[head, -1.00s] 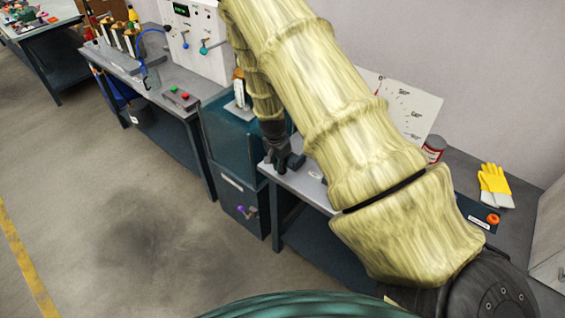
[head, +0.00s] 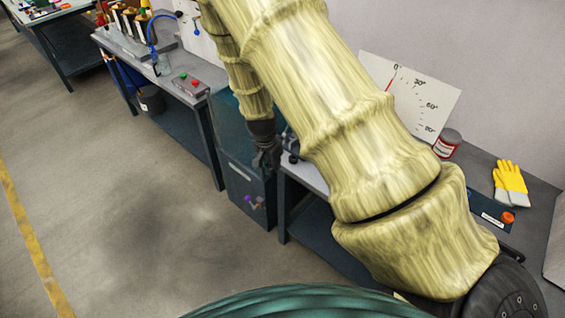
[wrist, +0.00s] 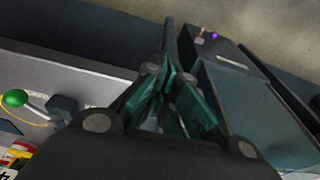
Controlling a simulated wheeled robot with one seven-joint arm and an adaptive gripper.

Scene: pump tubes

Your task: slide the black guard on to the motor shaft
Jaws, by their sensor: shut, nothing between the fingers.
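My gripper (head: 266,157) hangs in front of the teal cabinet, just left of the right bench's corner in the head view. In the wrist view my gripper (wrist: 172,82) is shut with nothing visible held between its teal-padded fingers. A small dark grey fitting (head: 291,146) shows on the bench beside the gripper, partly hidden by my arm; I cannot tell whether it is the motor. I cannot make out the black guard or the motor shaft in either view.
The teal cabinet (head: 238,172) stands between two benches and bears a purple knob (head: 250,200). A dial board (head: 412,96), a red can (head: 447,143) and yellow gloves (head: 511,181) are at the right. A green-knobbed lever (wrist: 16,98) shows at left in the wrist view. The floor is clear.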

